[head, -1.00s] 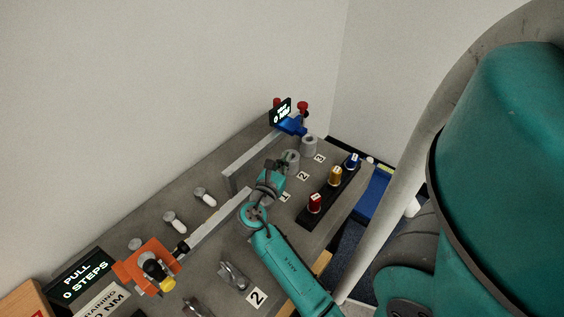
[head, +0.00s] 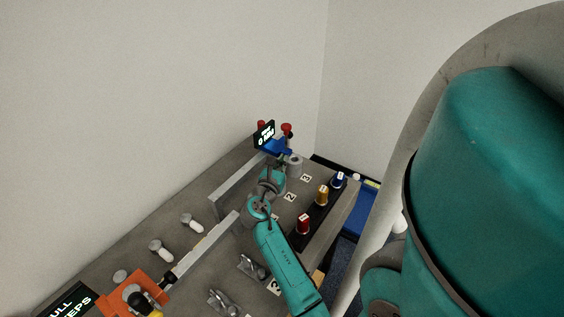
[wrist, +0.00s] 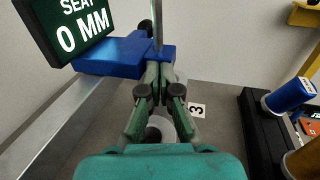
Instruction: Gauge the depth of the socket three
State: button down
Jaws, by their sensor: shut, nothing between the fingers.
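Socket three is the grey round socket (head: 295,165) beside the label 3 (head: 306,178) at the far end of the grey bench. In the wrist view the label 3 (wrist: 197,110) lies just right of my fingers. My gripper (wrist: 158,70) is shut and empty, its green fingertips together beside the blue block (wrist: 115,55). A grey rim with a dark hole (wrist: 155,132) shows between my finger links; I cannot tell which socket it is. In the head view my gripper hides the sockets by labels 1 and 2. A display (wrist: 75,25) reads "SEAT 0 MM".
A thin rod (wrist: 158,20) rises behind my fingertips. Red-topped posts (head: 286,130) stand by the display. A grey rail (head: 236,187) runs along the left.

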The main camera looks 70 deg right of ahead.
jog(key=d, duration=0.1)
jog(key=s+d, duration=0.1)
jog(key=d, duration=0.3)
jog(key=shift+s+d, duration=0.25)
jog(key=shift+s, duration=0.1)
